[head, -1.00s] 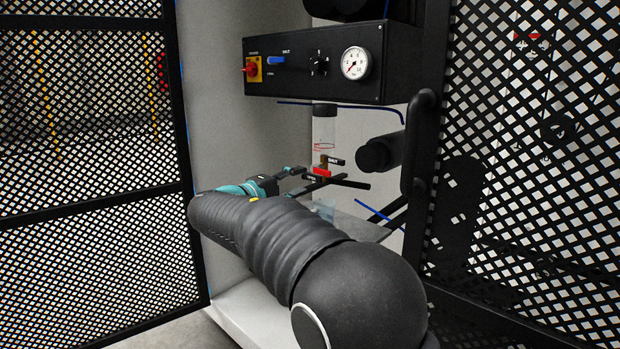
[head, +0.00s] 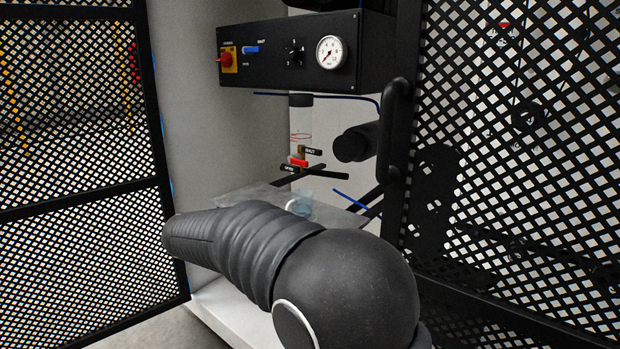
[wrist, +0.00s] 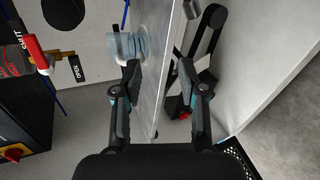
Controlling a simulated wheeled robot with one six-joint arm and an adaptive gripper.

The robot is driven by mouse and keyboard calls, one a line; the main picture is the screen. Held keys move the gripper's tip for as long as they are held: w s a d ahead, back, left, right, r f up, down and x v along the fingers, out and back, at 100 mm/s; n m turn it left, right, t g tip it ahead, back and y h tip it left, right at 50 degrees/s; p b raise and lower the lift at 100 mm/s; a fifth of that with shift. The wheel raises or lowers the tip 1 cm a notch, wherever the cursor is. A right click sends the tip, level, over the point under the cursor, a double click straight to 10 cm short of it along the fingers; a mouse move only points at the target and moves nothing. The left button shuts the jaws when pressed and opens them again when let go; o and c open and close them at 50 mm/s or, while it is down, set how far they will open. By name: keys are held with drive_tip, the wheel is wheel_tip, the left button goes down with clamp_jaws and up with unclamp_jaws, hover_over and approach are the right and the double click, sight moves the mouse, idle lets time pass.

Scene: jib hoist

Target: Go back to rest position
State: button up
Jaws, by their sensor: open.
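My gripper (wrist: 160,82) is open in the wrist view, its two dark fingers apart. The edge of a pale grey shelf (wrist: 158,50) shows between the fingers; I cannot tell whether they touch it. In the head view the gripper is hidden behind my own dark arm. The valve's red handle (head: 298,162) sits below a clear cylinder (head: 301,122), beside black SHUT and OPEN tags. The red handle also shows at the left of the wrist view (wrist: 37,54), away from the fingers.
A black control box (head: 300,52) with a gauge (head: 331,52) hangs above the valve. Mesh panels stand at left (head: 75,110) and right (head: 510,150). A bluish clear container (head: 300,206) is near the shelf. A black bar (head: 325,172) juts out below the valve.

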drive_tip(key=s+d+f+m+g+y, duration=0.2)
drive_tip(key=s+d+f+g, duration=0.1)
drive_tip(key=s+d, duration=0.5)
drive_tip(key=s+d+f+m+g+y, duration=0.2)
drive_tip(key=s+d+f+g+y, duration=0.15)
drive_tip(key=s+d, duration=0.45)
drive_tip(key=s+d+r+m+t+y, duration=0.1)
drive_tip(key=s+d+m, duration=0.3)
drive_tip(key=s, duration=0.5)
drive_tip(key=s+d+r+m+y+p, duration=0.1)
drive_tip(key=s+d+m, duration=0.3)
drive_tip(key=s, duration=0.5)
drive_tip(key=d+r, duration=0.1)
drive_tip(key=d, duration=0.1)
drive_tip(key=shift+s+d+t+p, duration=0.3)
drive_tip(key=shift+s+t, duration=0.05)
drive_tip(key=shift+s, duration=0.05)
